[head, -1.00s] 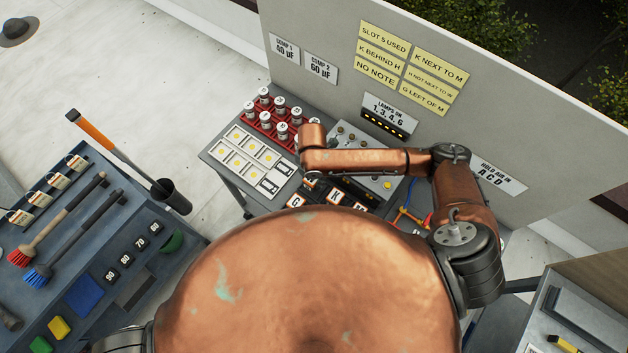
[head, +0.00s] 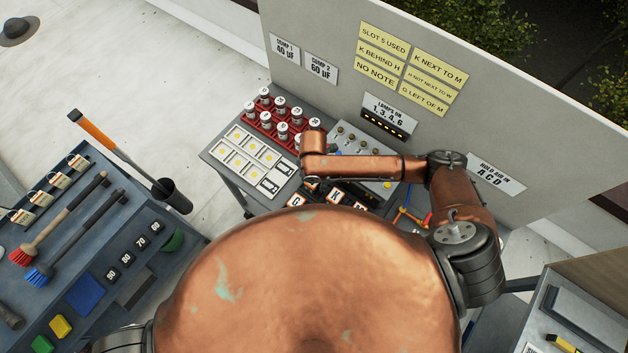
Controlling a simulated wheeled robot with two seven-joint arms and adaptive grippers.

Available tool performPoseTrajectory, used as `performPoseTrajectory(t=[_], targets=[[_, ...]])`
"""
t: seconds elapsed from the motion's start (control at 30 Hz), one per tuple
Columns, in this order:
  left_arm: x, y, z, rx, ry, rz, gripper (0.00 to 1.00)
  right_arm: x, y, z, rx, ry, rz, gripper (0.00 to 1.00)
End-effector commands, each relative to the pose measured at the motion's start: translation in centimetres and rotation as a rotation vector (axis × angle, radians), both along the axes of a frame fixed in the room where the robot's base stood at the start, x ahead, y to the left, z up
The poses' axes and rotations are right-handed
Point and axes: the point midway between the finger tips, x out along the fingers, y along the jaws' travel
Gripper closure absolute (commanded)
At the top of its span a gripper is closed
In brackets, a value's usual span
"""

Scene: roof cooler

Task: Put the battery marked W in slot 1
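One reads G (head: 296,201); another label (head: 334,197) is too small to read surely. I cannot pick out a W. My copper forearm and body cover much of this group, and no slot marked 1 can be made out. My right arm reaches left over the bench (head: 222,153). Its gripper fingers are not clearly visible, so its grip cannot be told. My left gripper is out of view.
A red rack (head: 265,127) of white-topped cylinders and a pale tray (head: 240,142) with yellow dots are at the bench's left. A grey panel (head: 300,20) with notes stands behind. A blue tool cart (head: 130,215) is at left, a grey cart (head: 590,315) at right.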

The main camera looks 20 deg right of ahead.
Motion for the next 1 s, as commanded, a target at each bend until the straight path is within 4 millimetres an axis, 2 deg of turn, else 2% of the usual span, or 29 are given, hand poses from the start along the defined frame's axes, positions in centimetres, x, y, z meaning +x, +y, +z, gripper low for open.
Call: performPoseTrajectory(t=[0.37, 0.47, 0.8, 1.0], targets=[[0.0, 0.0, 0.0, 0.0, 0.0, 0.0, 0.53, 0.1, 0.0, 0.6, 0.001, -0.001, 0.0, 0.48], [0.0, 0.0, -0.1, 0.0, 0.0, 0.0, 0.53, 0.1, 0.0, 1.9, 0.002, -0.003, 0.0, 0.48], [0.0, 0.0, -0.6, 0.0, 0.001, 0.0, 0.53, 0.2, 0.0, 8.9, 0.001, -0.004, 0.0, 0.48], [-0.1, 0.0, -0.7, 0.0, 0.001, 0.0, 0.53, 0.1, 0.1, 11.5, 0.002, -0.002, 0.0, 0.48]])
